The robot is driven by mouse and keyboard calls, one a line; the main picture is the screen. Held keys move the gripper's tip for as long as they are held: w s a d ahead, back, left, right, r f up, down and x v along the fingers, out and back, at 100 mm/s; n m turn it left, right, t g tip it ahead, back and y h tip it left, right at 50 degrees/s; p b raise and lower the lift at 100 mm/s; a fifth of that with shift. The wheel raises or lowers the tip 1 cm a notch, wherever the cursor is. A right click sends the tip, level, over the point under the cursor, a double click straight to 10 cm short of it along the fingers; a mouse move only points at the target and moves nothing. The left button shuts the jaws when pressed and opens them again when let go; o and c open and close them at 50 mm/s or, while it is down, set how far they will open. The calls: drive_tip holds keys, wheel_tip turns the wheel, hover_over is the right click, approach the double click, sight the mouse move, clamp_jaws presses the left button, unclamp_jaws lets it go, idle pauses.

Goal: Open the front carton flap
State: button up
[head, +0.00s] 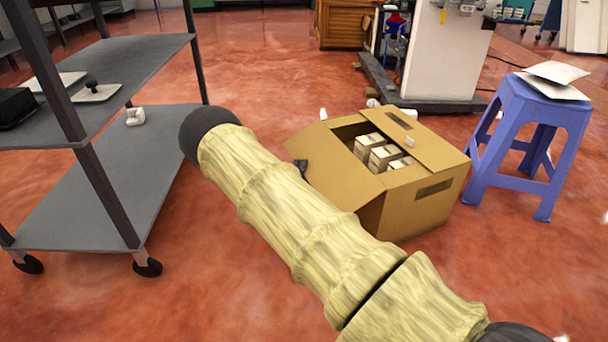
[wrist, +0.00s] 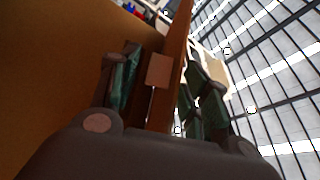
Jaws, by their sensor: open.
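The open-topped cardboard carton (head: 425,205) stands on the floor right of centre in the head view. Several small pale boxes (head: 385,155) show inside it. A flap (head: 325,155) on its left side is folded outward, and another flap (head: 425,145) lies partly over the opening on the right. My arm crosses in front and hides the carton's near lower left side. My gripper (wrist: 160,62) is open in the wrist view, with a brown cardboard edge (wrist: 174,60) running between its fingers. Contact cannot be told. In the head view only a small dark tip shows beside the left flap.
A grey wheeled shelf cart (head: 95,190) stands at the left. A blue stool (head: 540,115) with white packets on top stands right of the carton. A white machine on a dark base (head: 440,105) is behind it.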

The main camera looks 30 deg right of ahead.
drive_tip(key=shift+w+d+r, duration=0.15)
drive_tip(key=shift+w+d, duration=0.1)
drive_tip(key=shift+d, duration=0.15)
clamp_jaws()
drive_tip(key=shift+a+r, duration=0.1)
